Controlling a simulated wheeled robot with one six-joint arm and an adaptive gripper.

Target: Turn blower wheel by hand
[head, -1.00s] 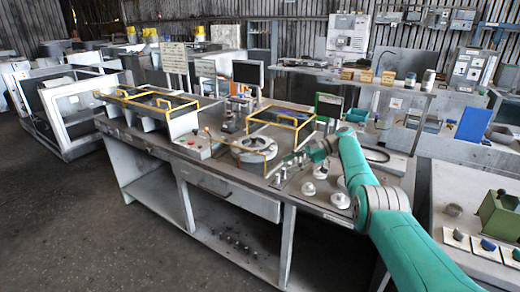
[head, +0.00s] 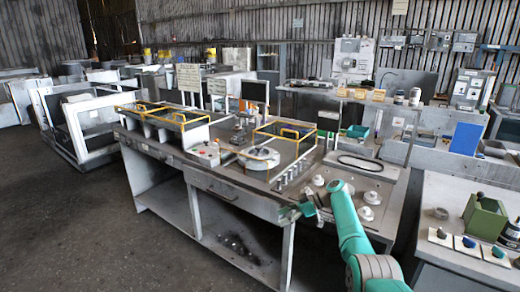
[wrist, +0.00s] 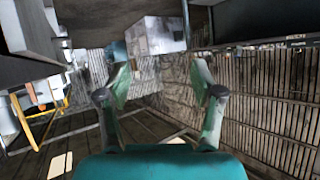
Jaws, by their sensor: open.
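A round grey-white housing (head: 259,158) sits on the workbench, with a yellow-railed frame beside and behind it; I take it for the blower housing. The wheel inside it is too small to make out. My gripper (head: 298,210) is at the bench's front edge, to the right of and nearer than the housing, and apart from it. In the wrist view my gripper (wrist: 160,70) has its two fingers spread, with nothing between them. Yellow rails show at that view's left edge, but I cannot make out the housing there.
The workbench (head: 232,196) has several small posts and white round knobs (head: 367,197) on its right part. A black loop (head: 360,163) lies farther back. A side table (head: 440,210) with a green box (head: 484,218) stands at right. Open floor (head: 90,230) lies at left.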

